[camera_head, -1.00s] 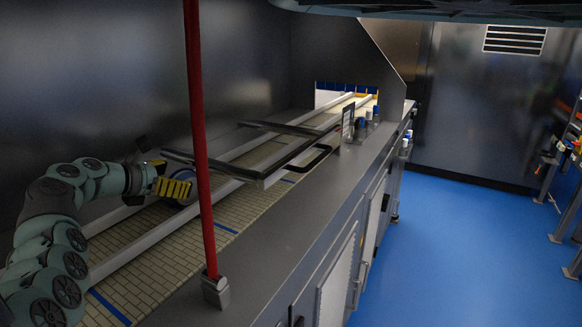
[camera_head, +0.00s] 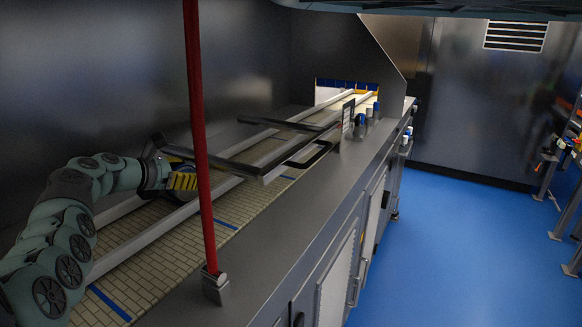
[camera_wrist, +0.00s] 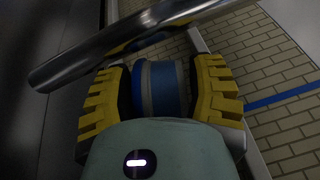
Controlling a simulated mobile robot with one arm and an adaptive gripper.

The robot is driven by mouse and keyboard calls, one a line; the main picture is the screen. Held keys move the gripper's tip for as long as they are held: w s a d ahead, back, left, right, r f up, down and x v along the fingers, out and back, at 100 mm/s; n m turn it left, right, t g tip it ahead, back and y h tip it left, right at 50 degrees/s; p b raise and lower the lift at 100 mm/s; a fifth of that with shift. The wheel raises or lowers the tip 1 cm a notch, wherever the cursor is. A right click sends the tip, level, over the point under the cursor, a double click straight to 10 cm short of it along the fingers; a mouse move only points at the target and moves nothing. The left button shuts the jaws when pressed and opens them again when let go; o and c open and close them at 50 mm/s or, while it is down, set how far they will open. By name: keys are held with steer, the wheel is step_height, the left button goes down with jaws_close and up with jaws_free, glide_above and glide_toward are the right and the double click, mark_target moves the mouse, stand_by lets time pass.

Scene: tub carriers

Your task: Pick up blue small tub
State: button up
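A blue small tub (camera_wrist: 164,88) with a paler rim shows in the wrist view, between the two yellow ridged fingers of my gripper (camera_wrist: 161,92). The fingers stand on both sides of it. The left finger looks close to the tub and contact is not clear. In the head view my gripper (camera_head: 183,181) is over the tiled conveyor at the left, just left of the red pole. There the tub is mostly hidden by the fingers and the bar.
A metal bar frame (camera_head: 225,167) crosses above the conveyor (camera_head: 150,235) close to my gripper, and a bar (camera_wrist: 130,40) passes over the tub's far side. A red pole (camera_head: 202,160) stands in front. Blue floor (camera_head: 450,250) is clear at right.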

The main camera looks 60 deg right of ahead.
steer(key=c, duration=0.8)
steer(key=shift+a+r, duration=0.1)
steer(key=shift+a, duration=0.05)
